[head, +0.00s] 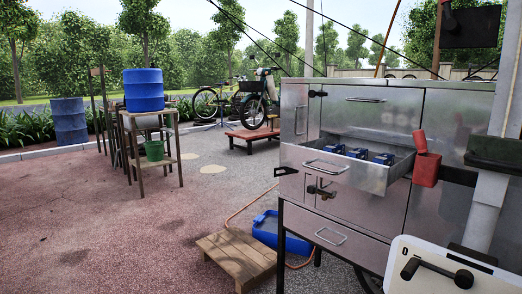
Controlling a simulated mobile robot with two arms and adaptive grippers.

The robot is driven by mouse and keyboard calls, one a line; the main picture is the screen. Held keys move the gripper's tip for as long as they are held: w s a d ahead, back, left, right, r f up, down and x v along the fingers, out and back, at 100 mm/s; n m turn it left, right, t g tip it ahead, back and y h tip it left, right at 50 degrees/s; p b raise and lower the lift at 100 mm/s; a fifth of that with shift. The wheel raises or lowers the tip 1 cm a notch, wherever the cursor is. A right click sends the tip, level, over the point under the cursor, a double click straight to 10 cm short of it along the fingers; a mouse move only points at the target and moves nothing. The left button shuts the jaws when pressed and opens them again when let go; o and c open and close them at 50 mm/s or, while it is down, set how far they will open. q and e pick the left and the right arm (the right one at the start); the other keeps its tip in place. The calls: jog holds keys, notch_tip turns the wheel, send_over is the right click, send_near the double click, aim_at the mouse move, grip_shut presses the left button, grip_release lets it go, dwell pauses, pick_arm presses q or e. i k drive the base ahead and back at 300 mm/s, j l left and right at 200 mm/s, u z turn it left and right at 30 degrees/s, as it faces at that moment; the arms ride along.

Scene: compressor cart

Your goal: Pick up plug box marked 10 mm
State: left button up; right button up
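Any size marking is too small to read, so I cannot tell which is marked 10 mm. The drawer's front wall hides their lower parts. Neither of my grippers shows in the head view.
The metal cart (370,110) stands at the right, with a red box (426,168) beside the drawer. A white panel with a black handle (425,268) is at lower right. A wooden pallet (232,258) and blue tray (281,233) lie before the cart.

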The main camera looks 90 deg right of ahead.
aim_at(387, 159)
jog(key=z, duration=2.15)
